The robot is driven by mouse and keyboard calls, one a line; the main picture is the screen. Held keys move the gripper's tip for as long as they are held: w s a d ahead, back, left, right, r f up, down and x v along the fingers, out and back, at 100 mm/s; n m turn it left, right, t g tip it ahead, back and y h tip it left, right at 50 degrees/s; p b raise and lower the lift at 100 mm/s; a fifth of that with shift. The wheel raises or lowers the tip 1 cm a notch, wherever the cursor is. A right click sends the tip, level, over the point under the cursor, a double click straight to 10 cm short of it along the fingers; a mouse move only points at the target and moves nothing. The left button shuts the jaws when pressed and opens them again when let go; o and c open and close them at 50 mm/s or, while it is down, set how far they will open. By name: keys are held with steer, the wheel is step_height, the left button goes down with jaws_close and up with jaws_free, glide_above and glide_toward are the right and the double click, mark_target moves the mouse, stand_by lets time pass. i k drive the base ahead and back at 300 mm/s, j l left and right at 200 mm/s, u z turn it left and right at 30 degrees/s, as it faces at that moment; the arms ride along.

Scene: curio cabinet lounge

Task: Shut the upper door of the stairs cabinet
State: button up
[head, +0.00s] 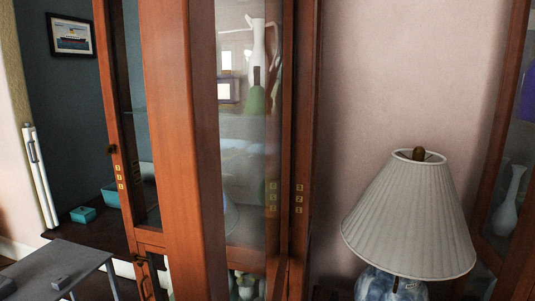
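The wooden cabinet (184,150) with glass panes stands in the middle of the head view. A narrow glazed upper door (123,190) shows on its left side at a steep angle, with a small dark knob (111,149) near its left edge. The dark wall and a teal box show through its glass, so it appears swung open; how far, I cannot tell. A lower door (146,277) with a dark handle shows partly beneath. A white pitcher (257,50) and a green vessel (254,101) show through the wider pane. My gripper is not in view.
A lamp with a pleated shade (410,215) stands close on the right. Another glazed wooden cabinet (515,255) is at the right edge. A grey table-like surface (50,268) is at lower left. Teal boxes (83,214) sit on a dark surface behind the door.

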mark_target(178, 45)
steer(key=k+l, duration=0.1)
steer(key=l, duration=0.25)
steer(key=k+l, duration=0.15)
steer(key=l, duration=0.2)
steer(key=k+l+u, duration=0.1)
steer(key=l, duration=0.25)
steer(key=k+l, duration=0.1)
steer(key=l, duration=0.25)
steer(key=k+l, duration=0.15)
steer(key=l, duration=0.15)
steer(key=j, duration=0.35)
steer(key=i+j, duration=0.15)
steer(key=j, duration=0.2)
steer(key=k+u, duration=0.05)
